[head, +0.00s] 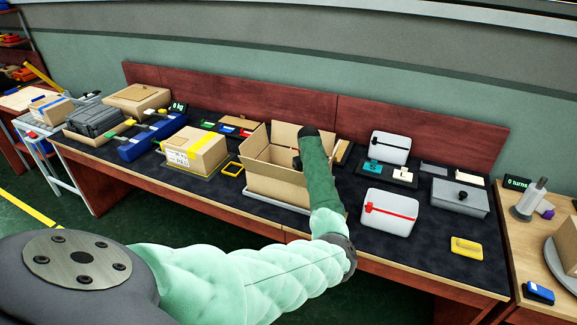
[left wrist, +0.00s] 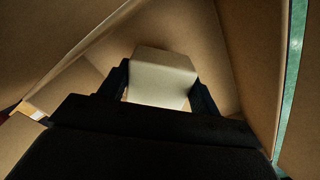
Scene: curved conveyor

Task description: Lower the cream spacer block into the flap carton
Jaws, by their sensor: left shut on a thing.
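The flap carton (head: 270,184) stands open on the dark table mat, flaps raised. My left arm reaches across to its right side, and the left gripper (head: 298,160) points down into the opening. In the left wrist view the gripper (left wrist: 160,92) is shut on the cream spacer block (left wrist: 162,72), with a black finger on each side. Brown cardboard walls surround the block there. In the head view the block is hidden by the carton and my arm. I cannot tell whether it touches the carton floor. My right gripper is not in view.
A taped box (head: 195,152) stands left of the carton. A white case with a red strip (head: 388,212) stands to its right, with a grey box (head: 460,197) and a yellow piece (head: 466,247) beyond. Some dark mat in front is clear.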

